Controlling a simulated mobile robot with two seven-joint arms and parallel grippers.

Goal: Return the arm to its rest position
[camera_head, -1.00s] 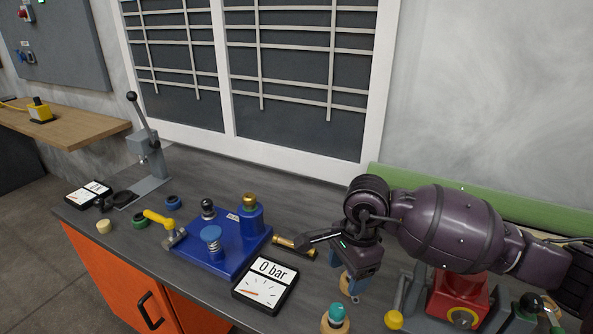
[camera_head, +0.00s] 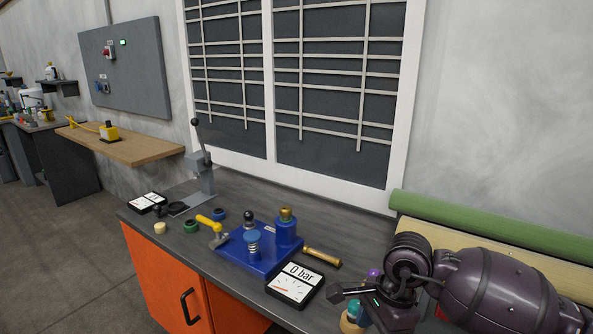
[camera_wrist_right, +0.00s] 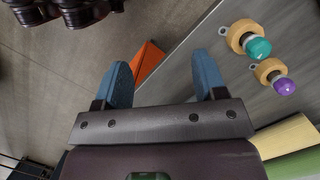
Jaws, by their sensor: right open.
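My right arm (camera_head: 490,285) is dark purple and reaches in from the right edge in the head view, low over the right part of the workbench (camera_head: 345,225). Past the fingers I see the bench edge, an orange cabinet corner and the floor. My left gripper is in neither view.
A blue pump block (camera_head: 262,257), a gauge reading 0 bar (camera_head: 296,284) and a brass cylinder (camera_head: 322,257) lie left of the arm. Teal-topped (camera_wrist_right: 258,48) and purple-topped (camera_wrist_right: 285,86) knobs on wooden bases stand near the gripper. A green roll (camera_head: 480,222) lies behind.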

